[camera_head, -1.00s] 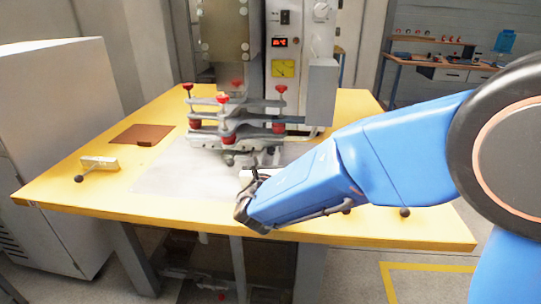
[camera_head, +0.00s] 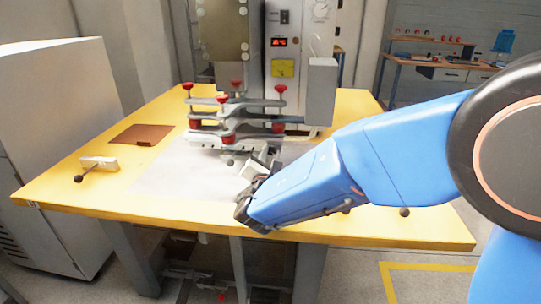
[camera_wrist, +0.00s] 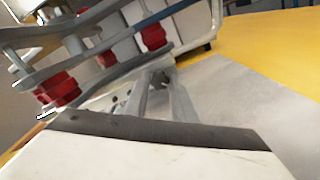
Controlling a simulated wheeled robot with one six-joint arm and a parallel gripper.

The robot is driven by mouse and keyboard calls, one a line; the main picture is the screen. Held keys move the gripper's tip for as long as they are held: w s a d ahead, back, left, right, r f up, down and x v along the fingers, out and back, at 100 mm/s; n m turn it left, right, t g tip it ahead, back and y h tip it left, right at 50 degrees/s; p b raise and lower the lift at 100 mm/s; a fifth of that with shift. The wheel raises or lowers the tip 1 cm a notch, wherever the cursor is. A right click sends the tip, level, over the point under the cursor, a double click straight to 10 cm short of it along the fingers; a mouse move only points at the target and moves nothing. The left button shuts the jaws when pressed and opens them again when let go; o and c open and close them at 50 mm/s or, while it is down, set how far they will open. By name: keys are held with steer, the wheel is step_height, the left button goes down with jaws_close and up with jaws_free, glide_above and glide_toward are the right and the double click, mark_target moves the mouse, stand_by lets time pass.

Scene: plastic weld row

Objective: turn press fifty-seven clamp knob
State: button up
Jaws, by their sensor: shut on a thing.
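The press (camera_head: 232,115) stands at the back of the yellow table, with grey clamp plates and several red knobs (camera_head: 223,98). The red knobs also show large in the wrist view (camera_wrist: 60,90). My gripper (camera_head: 262,160) is low at the front right of the clamp plates. In the wrist view its two grey fingers (camera_wrist: 163,88) are shut on a small dark knob (camera_wrist: 158,77) at the front of the clamp. The fingers and my wrist hide most of this knob in the head view. The digits on the press's red display are too small to read.
A brown mat (camera_head: 141,134) and a white block with a dark ball handle (camera_head: 98,163) lie at the left of the table (camera_head: 75,200). A grey cabinet (camera_head: 62,130) stands beside it. The table's front middle, over a pale sheet (camera_head: 165,180), is clear.

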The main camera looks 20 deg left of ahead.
steer(key=shift+m, duration=0.6)
steer(key=o, duration=1.1)
steer(key=shift+c, duration=0.2)
steer(key=v, duration=1.7)
steer(key=shift+s, duration=0.2)
